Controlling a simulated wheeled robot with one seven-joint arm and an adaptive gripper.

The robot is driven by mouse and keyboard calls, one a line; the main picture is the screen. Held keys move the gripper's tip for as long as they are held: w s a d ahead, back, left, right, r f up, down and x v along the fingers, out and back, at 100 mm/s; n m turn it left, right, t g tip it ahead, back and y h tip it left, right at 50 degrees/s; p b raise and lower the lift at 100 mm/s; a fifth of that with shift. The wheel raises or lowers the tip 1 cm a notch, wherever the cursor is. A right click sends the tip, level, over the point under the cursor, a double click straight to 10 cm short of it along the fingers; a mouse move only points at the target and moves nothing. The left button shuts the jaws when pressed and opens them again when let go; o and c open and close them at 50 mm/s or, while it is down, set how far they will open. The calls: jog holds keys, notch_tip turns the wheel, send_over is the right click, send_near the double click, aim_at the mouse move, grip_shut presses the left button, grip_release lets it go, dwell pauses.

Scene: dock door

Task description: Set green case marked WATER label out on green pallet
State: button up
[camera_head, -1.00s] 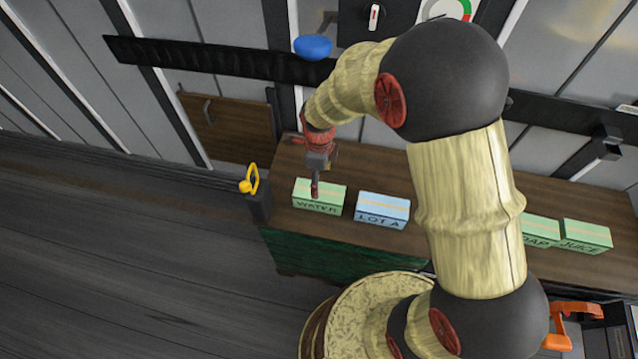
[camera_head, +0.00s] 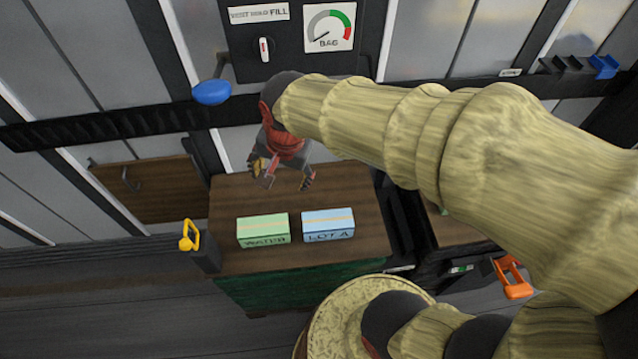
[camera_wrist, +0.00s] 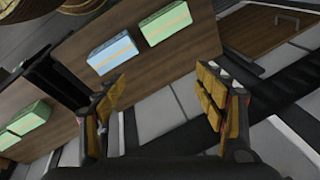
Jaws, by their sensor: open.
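The green case marked WATER (camera_head: 263,231) sits flat on a brown wooden top with a dark green front (camera_head: 300,283), near its left end. It also shows in the wrist view (camera_wrist: 166,23). A blue case marked LOT A (camera_head: 328,225) sits just right of it, with a small gap between them. My gripper (camera_head: 287,182) is open and empty, behind and above the two cases, on the wall side. In the wrist view my gripper (camera_wrist: 157,85) has its fingers wide apart with nothing between them. I see no separate green pallet.
A yellow-handled post (camera_head: 190,238) stands left of the top. A blue knob (camera_head: 212,92) and a gauge panel (camera_head: 330,28) are on the wall. An orange handle (camera_head: 513,277) is at right. Two more green cases (camera_wrist: 28,122) show in the wrist view.

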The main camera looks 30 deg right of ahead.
jog(key=s+d+r+n+t, duration=0.2)
jog(key=s+d+r+n, duration=0.1)
jog(key=s+r+n, duration=0.4)
jog(key=shift+s+d+n, duration=0.2)
jog(key=shift+s+n, duration=1.1)
jog(key=shift+s, duration=0.65)
